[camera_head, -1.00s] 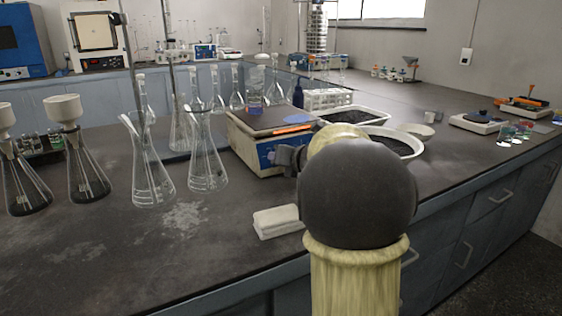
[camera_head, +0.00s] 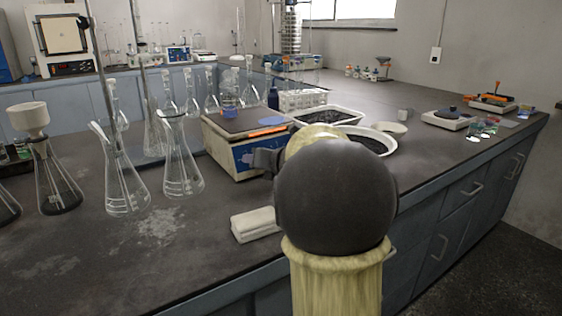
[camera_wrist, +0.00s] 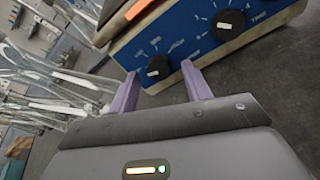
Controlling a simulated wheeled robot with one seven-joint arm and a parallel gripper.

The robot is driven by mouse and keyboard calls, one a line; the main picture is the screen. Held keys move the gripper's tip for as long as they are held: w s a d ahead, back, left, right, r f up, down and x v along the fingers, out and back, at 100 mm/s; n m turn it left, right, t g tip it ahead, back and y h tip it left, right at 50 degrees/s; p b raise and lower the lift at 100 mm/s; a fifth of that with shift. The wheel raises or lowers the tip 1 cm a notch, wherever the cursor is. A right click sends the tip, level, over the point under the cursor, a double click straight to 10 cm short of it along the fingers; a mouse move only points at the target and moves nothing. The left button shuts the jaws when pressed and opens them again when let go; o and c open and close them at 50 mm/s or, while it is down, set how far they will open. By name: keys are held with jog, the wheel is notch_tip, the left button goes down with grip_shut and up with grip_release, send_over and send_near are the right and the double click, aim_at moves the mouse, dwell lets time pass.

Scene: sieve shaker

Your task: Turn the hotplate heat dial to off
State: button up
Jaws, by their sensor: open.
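The hotplate (camera_head: 222,150) is a squat box with a dark top and a blue front panel, standing on the bench. Which one is the heat dial is not readable. My gripper (camera_wrist: 158,73) is open, its two purple fingers on either side of the smaller dial in the picture; contact is not clear. In the head view my arm hides the fingers and most of the panel.
Glass flasks (camera_head: 180,165) stand left of the hotplate. White trays (camera_head: 372,133) of dark grains sit behind my arm. A balance (camera_head: 447,119) stands farther right.

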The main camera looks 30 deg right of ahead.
jog(key=p+v, duration=0.4)
jog(key=v, duration=1.1)
jog(key=shift+s, duration=0.4)
jog(key=shift+r, duration=0.15)
